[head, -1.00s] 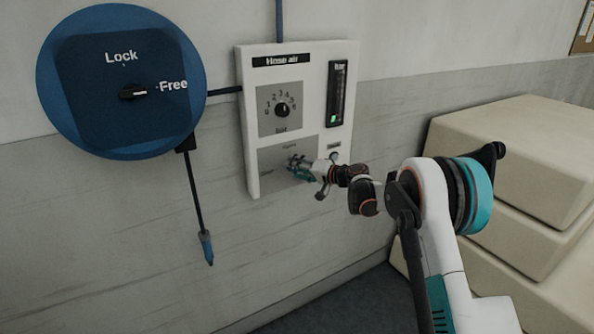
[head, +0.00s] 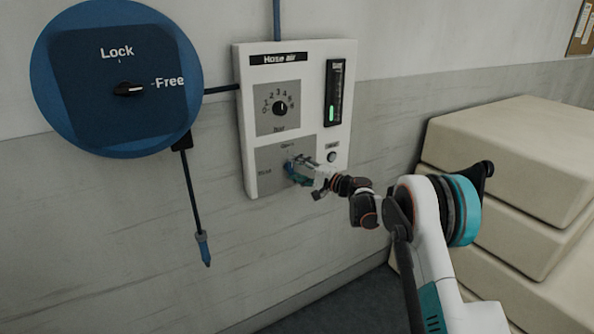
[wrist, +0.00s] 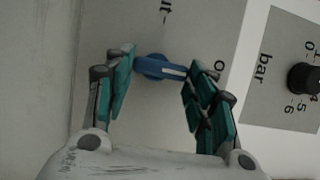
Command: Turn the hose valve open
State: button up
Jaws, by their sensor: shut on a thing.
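The hose valve's blue handle (wrist: 150,66) has a white line on its right part, pointing toward the letter O of a mostly hidden label in the wrist view. The label ending in "ut" is above it. My gripper (wrist: 159,66) is shut on the handle, one teal finger at each end. In the head view my gripper (head: 293,170) is at the lower grey plate (head: 266,181) of the white hose air panel (head: 252,108) and mostly hides the handle. The gauge (head: 333,92) at the panel's upper right shows a green bar at its lower part.
A bar dial (head: 280,108) sits above the valve, pointing between 3 and 4. A small round button (head: 332,157) is right of the valve. A blue reel (head: 60,30) with a Lock/Free knob (head: 130,89) is at left. Cream blocks (head: 520,145) stand at right.

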dwell(0.3)
jog(key=o, duration=1.1)
jog(key=shift+c, duration=0.2)
jog(key=shift+d, duration=0.1)
jog(key=v, duration=1.2)
jog(key=shift+f, duration=0.15)
